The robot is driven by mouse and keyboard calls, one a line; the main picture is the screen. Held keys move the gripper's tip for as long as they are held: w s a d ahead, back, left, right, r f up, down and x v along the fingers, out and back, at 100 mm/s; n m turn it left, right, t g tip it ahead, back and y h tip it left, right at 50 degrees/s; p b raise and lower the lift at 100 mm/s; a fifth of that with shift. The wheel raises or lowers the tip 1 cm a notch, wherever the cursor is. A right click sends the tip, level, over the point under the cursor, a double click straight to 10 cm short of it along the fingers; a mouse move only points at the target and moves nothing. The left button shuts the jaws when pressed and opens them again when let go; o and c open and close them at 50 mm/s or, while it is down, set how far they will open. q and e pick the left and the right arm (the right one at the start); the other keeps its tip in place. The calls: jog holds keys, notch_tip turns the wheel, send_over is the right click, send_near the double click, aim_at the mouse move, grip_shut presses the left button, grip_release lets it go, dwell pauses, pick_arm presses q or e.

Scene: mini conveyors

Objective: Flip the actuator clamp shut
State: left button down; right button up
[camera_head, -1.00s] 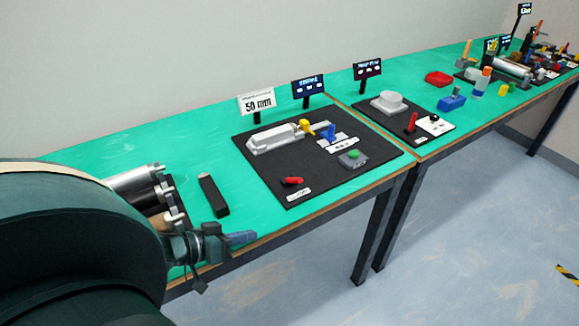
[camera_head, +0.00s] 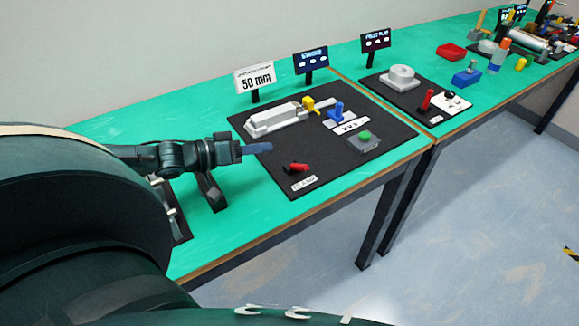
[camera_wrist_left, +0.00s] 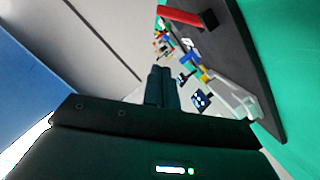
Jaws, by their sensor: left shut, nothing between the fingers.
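The black board (camera_head: 310,150) carries a silver linear actuator (camera_head: 272,120) with a yellow piece (camera_head: 309,104) near its rod. A small clamp with a red handle (camera_head: 298,168) sits near the board's front left corner, above a white label. Its red handle lies low, close to the board; I cannot tell its exact latch position. In the left wrist view the red handle (camera_wrist_left: 180,15) shows at the top. My left gripper (camera_head: 262,148) is shut and empty, above the board's left edge, apart from the clamp. Its fingers also show in the wrist view (camera_wrist_left: 160,76). My right gripper is out of view.
A blue lever (camera_head: 338,114) and a green button on a grey box (camera_head: 364,140) stand on the same board. A "50 mm" sign (camera_head: 255,78) and a dark display (camera_head: 311,63) stand behind it. A dark block (camera_head: 214,192) is beneath my left wrist.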

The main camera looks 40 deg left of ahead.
aim_at(298, 167)
pick_arm(q)
jog(key=b+x, duration=0.3)
jog(key=x, duration=0.3)
jog(key=shift+d, duration=0.1)
jog(key=shift+s+d+f, duration=0.25)
jog(key=shift+d+f, duration=0.3)
jog(key=shift+f, duration=0.25)
jog(key=shift+s+d+f, duration=0.3)
jog(key=shift+d+f, duration=0.25)
jog(key=shift+f, duration=0.25)
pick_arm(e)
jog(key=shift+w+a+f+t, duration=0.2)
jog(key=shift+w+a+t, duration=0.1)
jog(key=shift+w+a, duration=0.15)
